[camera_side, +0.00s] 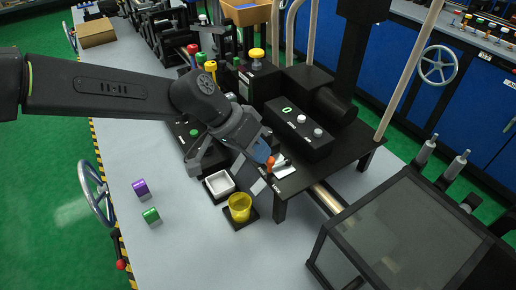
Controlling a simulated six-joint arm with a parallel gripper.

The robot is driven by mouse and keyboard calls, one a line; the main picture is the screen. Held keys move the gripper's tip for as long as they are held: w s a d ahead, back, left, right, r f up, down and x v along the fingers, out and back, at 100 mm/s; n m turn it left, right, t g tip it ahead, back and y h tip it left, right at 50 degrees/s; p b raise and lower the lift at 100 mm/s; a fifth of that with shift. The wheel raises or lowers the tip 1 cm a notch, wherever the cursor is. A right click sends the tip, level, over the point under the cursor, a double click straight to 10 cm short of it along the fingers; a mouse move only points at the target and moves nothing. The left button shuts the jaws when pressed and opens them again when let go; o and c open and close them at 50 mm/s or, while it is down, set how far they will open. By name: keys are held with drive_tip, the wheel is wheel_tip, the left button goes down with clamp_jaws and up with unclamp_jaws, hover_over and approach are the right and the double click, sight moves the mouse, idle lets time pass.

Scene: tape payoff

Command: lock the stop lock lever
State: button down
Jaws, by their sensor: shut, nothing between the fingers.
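The stop lock lever (271,163) has an orange-red knob and sits near the front corner of the black machine table. A pale metal piece lies right beside it, and small lettering marks the table edge below. My gripper (262,153) reaches in from the upper left and is shut with nothing held. Its tip is right beside the lever knob; I cannot tell whether they touch. The gripper partly hides the area to the left of the lever.
A black button box (297,130) stands behind the lever. A white tray (219,184) and a yellow cup (240,207) are below and left. A dark-framed glass guard (400,235) stands at right. Purple (140,187) and green (151,215) pieces lie on the open grey surface at left.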

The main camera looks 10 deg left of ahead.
drive_tip(key=shift+s+d+n+t+y, duration=0.15)
drive_tip(key=shift+s+d+n+t, duration=0.2)
drive_tip(key=shift+n, duration=0.4)
drive_tip(key=shift+s+d+n+t+y, duration=0.15)
drive_tip(key=shift+s+n+t, duration=0.25)
drive_tip(key=shift+n, duration=0.35)
idle(0.8)
drive_tip(key=shift+s+d, duration=0.4)
drive_tip(key=shift+d, duration=0.2)
idle(2.0)
drive_tip(key=v, duration=1)
idle(0.4)
